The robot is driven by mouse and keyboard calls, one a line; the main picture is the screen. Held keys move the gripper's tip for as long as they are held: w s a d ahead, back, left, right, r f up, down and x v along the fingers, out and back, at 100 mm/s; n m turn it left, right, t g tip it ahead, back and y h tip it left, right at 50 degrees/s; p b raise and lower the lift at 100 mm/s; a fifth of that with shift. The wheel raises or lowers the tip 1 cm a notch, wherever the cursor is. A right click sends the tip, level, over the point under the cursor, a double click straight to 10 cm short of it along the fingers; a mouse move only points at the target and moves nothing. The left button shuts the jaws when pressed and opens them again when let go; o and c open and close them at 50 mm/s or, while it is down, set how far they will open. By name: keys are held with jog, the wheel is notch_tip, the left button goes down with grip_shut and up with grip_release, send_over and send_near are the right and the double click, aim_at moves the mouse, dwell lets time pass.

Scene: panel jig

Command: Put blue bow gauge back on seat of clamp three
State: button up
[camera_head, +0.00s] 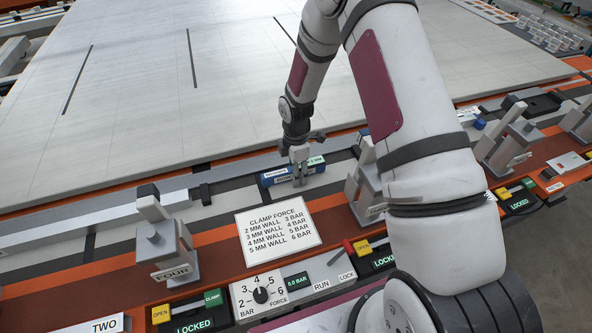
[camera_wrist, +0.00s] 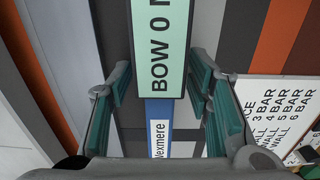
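The blue bow gauge (camera_head: 284,176) lies along the grey rail beyond the force chart in the head view. In the wrist view its blue body (camera_wrist: 158,112) carries a white name label and a green panel reading "BOW 0 M". My gripper (camera_head: 299,178) is down over the gauge. In the wrist view the fingers (camera_wrist: 160,90) stand open on both sides of it, close to its edges; contact cannot be told. A grey clamp (camera_head: 366,180) stands just right of the gauge, partly behind my arm; its number plate is unreadable.
The clamp marked FOUR (camera_head: 172,262) stands at left. A force chart (camera_head: 278,229) and the dial panel (camera_head: 262,294) lie in front. Another clamp (camera_head: 507,140) stands at right, near a second blue item (camera_head: 479,124). The large pale panel (camera_head: 150,95) fills the back.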

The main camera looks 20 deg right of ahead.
notch_tip(320, 180, up, 22)
jog(key=s+m+t, duration=0.1)
jog(key=s+m, duration=0.2)
jog(key=s+r+m+t+h, duration=0.1)
jog(key=s+r+m+t, duration=0.1)
jog(key=s+r+m, duration=0.75)
jog(key=s+r+m+t+y, duration=0.1)
jog(key=s+r+m+t, duration=0.1)
jog(key=s+r+m, duration=0.3)
jog(key=shift+s+a+r+b, duration=0.35)
jog(key=shift+s+r, duration=1.6)
jog(key=shift+s, duration=3.1)
jog(key=shift+m, duration=0.25)
